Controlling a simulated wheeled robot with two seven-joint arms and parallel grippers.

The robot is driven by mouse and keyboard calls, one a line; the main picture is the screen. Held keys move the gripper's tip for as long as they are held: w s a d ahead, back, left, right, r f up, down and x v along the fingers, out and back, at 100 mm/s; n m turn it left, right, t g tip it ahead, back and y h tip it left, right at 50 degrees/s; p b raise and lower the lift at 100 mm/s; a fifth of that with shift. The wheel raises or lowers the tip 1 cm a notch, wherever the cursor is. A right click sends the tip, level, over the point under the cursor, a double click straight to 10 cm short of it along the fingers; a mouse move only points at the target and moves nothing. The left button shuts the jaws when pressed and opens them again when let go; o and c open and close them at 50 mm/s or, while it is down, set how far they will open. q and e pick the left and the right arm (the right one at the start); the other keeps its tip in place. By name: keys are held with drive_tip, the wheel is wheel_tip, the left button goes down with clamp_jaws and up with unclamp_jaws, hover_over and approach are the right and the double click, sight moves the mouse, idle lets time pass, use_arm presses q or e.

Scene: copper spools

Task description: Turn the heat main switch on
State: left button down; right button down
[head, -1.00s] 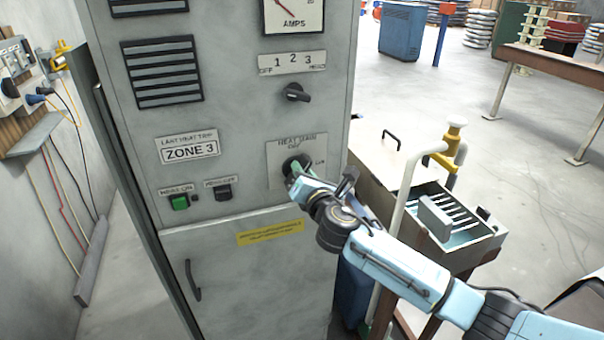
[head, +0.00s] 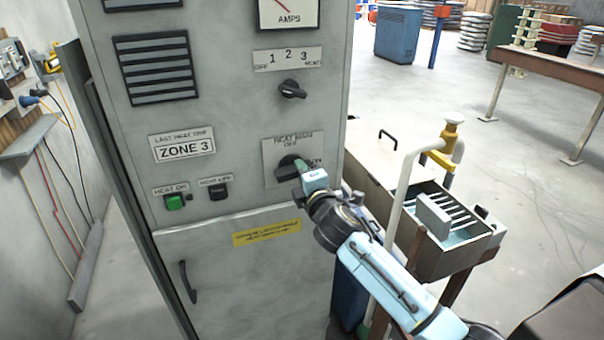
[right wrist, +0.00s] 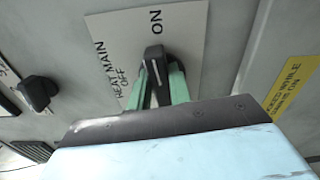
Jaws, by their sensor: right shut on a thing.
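The heat main switch (head: 287,168) is a black knob on a light plate (head: 270,150) on the grey cabinet front. OFF is marked above it and ON to its right in the head view. My right gripper (head: 302,172) is shut on the knob, its green fingers on both sides of it. In the right wrist view the knob (right wrist: 154,60) sits between the fingers (right wrist: 158,87), and its white line runs roughly toward the ON label. The gripper partly hides the knob in the head view. My left gripper is not in view.
A zone selector knob (head: 292,90) is above the switch. A green HEAT ON button (head: 174,202) and a black button (head: 217,190) are to the left. A cabinet handle (head: 187,282) is lower. A slotted tank (head: 455,235) with a pipe (head: 405,195) stands right of the cabinet.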

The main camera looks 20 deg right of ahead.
drive_tip(key=shift+f+m, duration=0.1)
drive_tip(key=shift+m, duration=0.5)
drive_tip(key=c, duration=1.3)
unclamp_jaws()
drive_tip(key=s, duration=0.9)
drive_tip(key=s+b, duration=0.1)
drive_tip(key=s, duration=0.3)
drive_tip(key=shift+s+d, duration=0.2)
drive_tip(key=shift+d, duration=0.05)
